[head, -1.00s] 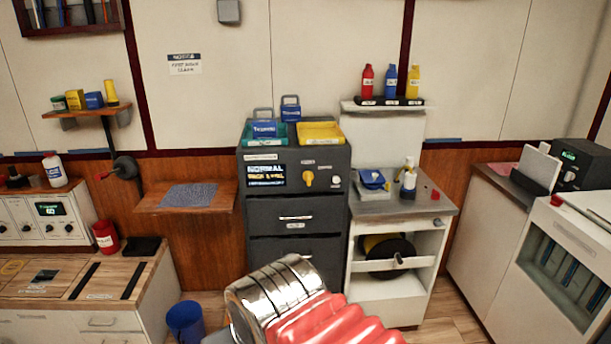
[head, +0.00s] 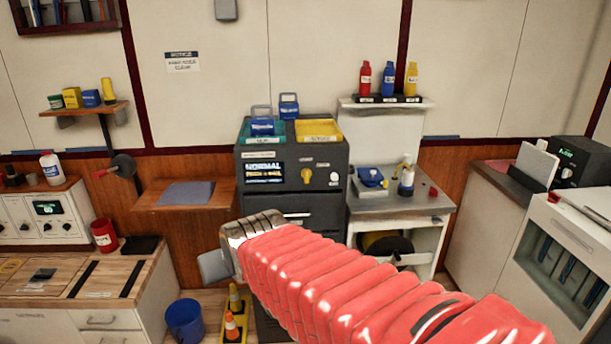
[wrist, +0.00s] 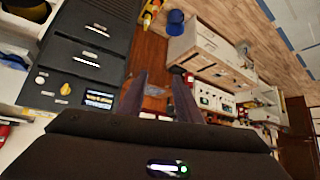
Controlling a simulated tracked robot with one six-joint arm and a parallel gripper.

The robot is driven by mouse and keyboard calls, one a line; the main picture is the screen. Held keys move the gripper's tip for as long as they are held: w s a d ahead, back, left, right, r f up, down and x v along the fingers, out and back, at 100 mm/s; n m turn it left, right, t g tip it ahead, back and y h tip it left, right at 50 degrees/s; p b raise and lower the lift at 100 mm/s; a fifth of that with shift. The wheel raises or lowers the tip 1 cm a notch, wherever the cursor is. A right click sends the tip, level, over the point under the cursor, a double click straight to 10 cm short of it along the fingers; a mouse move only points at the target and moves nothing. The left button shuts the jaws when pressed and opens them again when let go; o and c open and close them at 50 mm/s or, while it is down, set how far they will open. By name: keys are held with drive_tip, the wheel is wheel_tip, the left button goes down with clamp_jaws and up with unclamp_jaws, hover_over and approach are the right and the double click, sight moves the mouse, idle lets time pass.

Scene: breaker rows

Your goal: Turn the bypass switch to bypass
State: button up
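The yellow rotary knob (head: 306,174), which looks like the bypass switch, is on the front of the dark cabinet (head: 293,200), right of a display (head: 264,172) reading NORMAL. The knob's exact pointing direction is too small to read. In the wrist view the knob (wrist: 65,89) is at the left, with the display (wrist: 98,99) beside it. My gripper (wrist: 159,80) shows two dark fingers, apart with nothing between them. It is away from the knob, which lies outside the fingers. In the head view my red-sleeved arm hides the lower cabinet; the fingers cannot be made out there.
A white round knob (head: 333,178) sits right of the yellow one. Teal and yellow trays (head: 319,137) with blue padlock-like items stand on top. A wooden shelf (head: 160,196) juts out at left. A blue bin (head: 185,320) and cones (head: 232,326) are on the floor.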

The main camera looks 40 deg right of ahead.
drive_tip(key=w+d+m+t+h, duration=0.1)
drive_tip(key=w+d+t+h, duration=0.1)
drive_tip(key=w+d, duration=0.7)
drive_tip(key=m+t+h, duration=0.4)
drive_tip(key=h, duration=0.3)
approach(307, 173)
drive_tip(key=v, duration=0.5)
drive_tip(key=shift+d, duration=0.2)
drive_tip(key=shift+x, duration=6.85)
drive_tip(key=shift+w+a, duration=0.1)
drive_tip(key=shift+c, duration=0.5)
clamp_jaws()
